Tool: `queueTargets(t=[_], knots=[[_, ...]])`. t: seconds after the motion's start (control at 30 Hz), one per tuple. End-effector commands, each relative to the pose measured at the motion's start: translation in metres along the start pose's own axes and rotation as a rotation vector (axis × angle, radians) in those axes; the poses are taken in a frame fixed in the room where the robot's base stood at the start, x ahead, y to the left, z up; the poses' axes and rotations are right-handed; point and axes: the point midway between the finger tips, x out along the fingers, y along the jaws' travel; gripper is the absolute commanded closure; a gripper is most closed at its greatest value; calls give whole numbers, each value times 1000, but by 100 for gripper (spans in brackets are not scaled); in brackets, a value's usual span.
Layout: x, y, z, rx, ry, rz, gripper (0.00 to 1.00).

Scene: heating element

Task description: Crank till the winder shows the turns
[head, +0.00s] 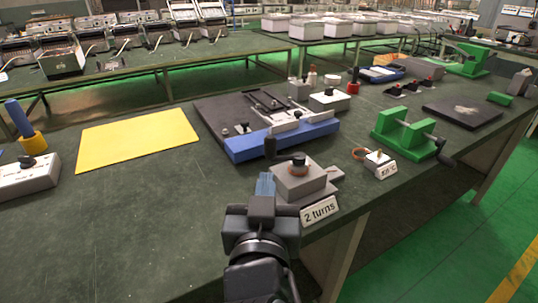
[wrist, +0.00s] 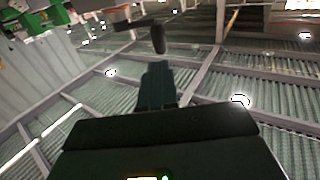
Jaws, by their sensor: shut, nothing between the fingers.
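In the wrist view, the shut fingers (wrist: 157,80) point toward the knob with a visible gap in the picture. Whether they touch the winder cannot be told.
A blue-edged fixture (head: 283,138) lies behind the winder. A small white labelled block (head: 380,165) and a green cranked stand (head: 405,135) are to the right. A yellow mat (head: 138,135) lies left. The table's front edge is close to the winder; bare tabletop lies left of my gripper.

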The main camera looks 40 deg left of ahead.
Motion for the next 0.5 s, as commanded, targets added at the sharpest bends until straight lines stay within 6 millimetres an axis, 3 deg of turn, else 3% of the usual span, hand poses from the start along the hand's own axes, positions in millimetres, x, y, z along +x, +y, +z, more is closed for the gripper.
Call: queueTargets(t=[0.2, 0.5], knots=[[42, 0, -2, 2, 0, 1, 100], [73, 0, -1, 0, 0, 0, 100]])
